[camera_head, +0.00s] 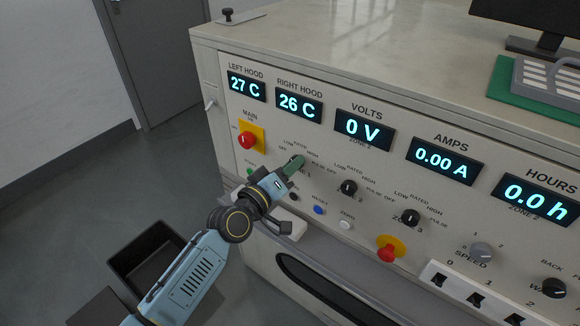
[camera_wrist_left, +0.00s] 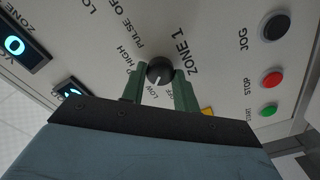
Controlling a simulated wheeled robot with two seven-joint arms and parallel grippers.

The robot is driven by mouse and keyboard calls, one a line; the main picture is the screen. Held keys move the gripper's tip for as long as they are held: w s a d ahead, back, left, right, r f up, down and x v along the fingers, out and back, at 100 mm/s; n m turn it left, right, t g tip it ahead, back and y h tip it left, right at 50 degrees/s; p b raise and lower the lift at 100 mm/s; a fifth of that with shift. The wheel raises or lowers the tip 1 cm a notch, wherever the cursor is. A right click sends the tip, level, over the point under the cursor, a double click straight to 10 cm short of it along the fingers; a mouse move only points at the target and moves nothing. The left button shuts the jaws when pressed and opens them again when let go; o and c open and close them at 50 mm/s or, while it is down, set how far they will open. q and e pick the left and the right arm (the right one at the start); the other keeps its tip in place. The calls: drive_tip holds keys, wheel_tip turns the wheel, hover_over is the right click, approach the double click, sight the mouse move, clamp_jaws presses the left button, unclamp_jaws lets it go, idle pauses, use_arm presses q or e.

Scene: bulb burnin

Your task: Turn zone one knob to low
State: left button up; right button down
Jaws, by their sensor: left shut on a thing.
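The zone one knob (camera_wrist_left: 160,71) is a black round knob with a white pointer line, beside the ZONE 1 lettering. In the left wrist view its line slants toward the lower left, on the side of the LOW label; the exact setting is hard to tell. My left gripper (camera_wrist_left: 158,90) has its green fingers on both sides of the knob, shut on it. In the head view my left gripper (camera_head: 294,163) reaches the panel at zone 1 and hides the knob there. My right gripper is in neither view.
The zone 2 knob (camera_head: 349,187) and zone 3 knob (camera_head: 410,217) sit to the right. A red main switch (camera_head: 246,140) is to the left. Blue (camera_head: 319,210) and white (camera_head: 347,224) buttons lie below, with a red emergency button (camera_head: 387,254). A dark bin (camera_head: 155,262) stands on the floor.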

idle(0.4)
use_arm(q)
drive_tip(key=o, duration=1)
drive_tip(key=p+v, duration=0.1)
drive_tip(key=v, duration=1.2)
drive_tip(key=shift+s+a, duration=0.15)
drive_tip(key=shift+s, duration=0.05)
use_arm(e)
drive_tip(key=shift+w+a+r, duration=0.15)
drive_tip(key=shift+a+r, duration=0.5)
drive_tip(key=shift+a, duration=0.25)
use_arm(q)
drive_tip(key=shift+f, duration=0.1)
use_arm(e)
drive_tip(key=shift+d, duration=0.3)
